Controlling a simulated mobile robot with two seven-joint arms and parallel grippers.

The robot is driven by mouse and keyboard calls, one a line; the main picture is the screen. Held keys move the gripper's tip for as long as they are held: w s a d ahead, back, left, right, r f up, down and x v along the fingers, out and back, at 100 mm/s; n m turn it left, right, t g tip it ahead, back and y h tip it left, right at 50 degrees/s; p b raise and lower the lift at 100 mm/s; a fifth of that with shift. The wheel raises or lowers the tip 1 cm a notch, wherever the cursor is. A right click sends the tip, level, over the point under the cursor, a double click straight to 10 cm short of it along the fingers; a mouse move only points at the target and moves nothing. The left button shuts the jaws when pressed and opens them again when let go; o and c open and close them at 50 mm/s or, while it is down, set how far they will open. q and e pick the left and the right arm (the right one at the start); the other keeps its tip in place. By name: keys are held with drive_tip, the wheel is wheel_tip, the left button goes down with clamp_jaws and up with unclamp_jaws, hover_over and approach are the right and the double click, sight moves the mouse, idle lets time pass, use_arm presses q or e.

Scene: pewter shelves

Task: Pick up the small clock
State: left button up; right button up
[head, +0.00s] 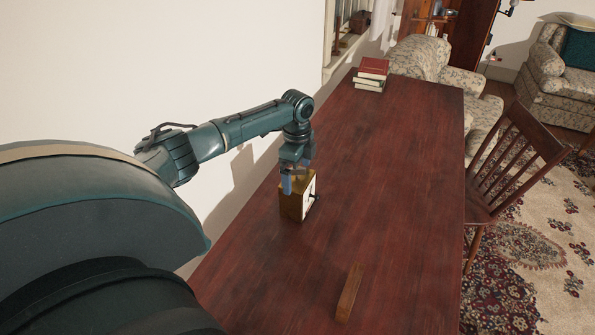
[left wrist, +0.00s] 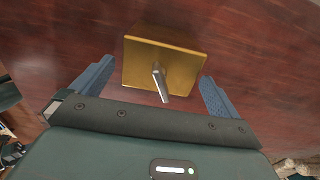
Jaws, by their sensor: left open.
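The small clock (head: 294,200) stands upright on the dark red wooden table, a gold-brown box with a white face turned to the right. In the left wrist view its gold top (left wrist: 163,63) shows, with a metal handle (left wrist: 159,80) on it. My left gripper (head: 297,184) points down at the clock from above. In the left wrist view its blue fingers (left wrist: 153,88) are open, one on each side of the clock, with small gaps visible. It does not grip the clock. My right gripper is not in view.
A wooden block (head: 349,292) lies on the table (head: 400,180) nearer the front. Stacked books (head: 371,74) sit at the far end. A wooden chair (head: 515,160) stands at the right edge. A white wall runs along the left. The table's middle is clear.

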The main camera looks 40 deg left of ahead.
use_arm(q)
drive_tip(key=shift+f, duration=1.6)
drive_tip(key=shift+c, duration=0.2)
drive_tip(key=c, duration=1.6)
drive_tip(key=shift+w+r, duration=0.15)
drive_tip(key=shift+c, duration=0.6)
